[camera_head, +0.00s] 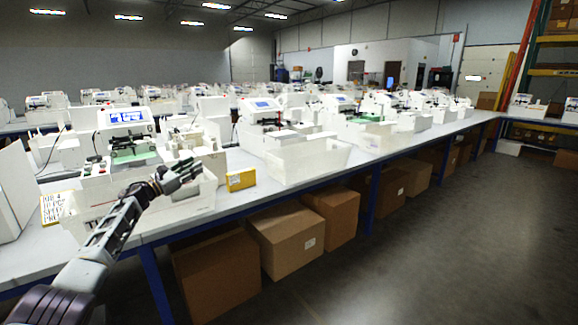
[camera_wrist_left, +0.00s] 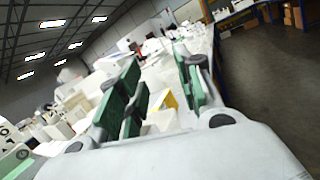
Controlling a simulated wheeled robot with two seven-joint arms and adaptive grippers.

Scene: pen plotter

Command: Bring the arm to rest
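My left arm comes in from the lower left of the head view. My left gripper (camera_head: 190,170) is in front of the nearest white plotter machine (camera_head: 90,195), over its front edge as seen from the head. In the left wrist view the two fingers of my left gripper (camera_wrist_left: 162,80), with green inner pads, stand apart with nothing held between them. The gripper hides part of the machine. The machine has a lit blue screen (camera_head: 127,116) and a green bed (camera_head: 135,158). My right gripper is in neither view.
A yellow box (camera_head: 241,180) and a white bin (camera_head: 305,160) stand on the long table right of my gripper. A yellow-edged sign card (camera_head: 56,207) stands at left. Cardboard boxes (camera_head: 285,241) sit under the table. The floor (camera_head: 450,230) at right is clear.

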